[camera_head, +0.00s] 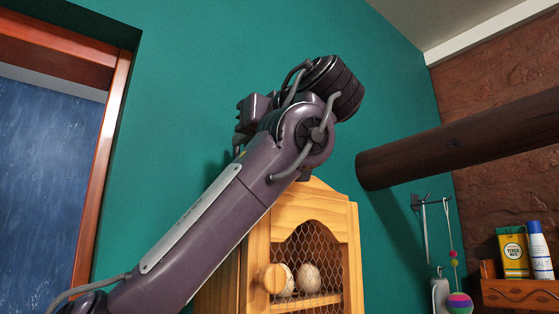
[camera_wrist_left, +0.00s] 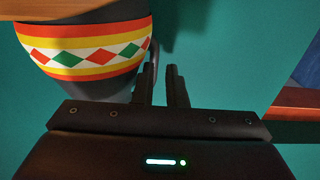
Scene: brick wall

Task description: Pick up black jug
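The black jug (camera_wrist_left: 98,90) shows in the left wrist view at upper left. It is dark with a red, yellow and white band of red and green diamonds. A thin curved handle (camera_wrist_left: 155,50) stands out on its right side. My left gripper (camera_wrist_left: 162,72) has its two dark fingers close together, with a narrow gap, right beside the jug at the handle. Whether the handle lies between the fingers is unclear. In the head view my raised left arm hides most of this area, and I cannot make out the jug. My right gripper is in neither view.
A wooden cabinet (camera_head: 346,220) with a wire-mesh door stands behind my arm, with pale egg-like objects inside. A thick dark beam (camera_head: 460,140) juts in from the right. A small shelf (camera_head: 520,294) holds a yellow box (camera_head: 513,254) and a blue-white can (camera_head: 540,252). A window frame (camera_head: 105,160) is left.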

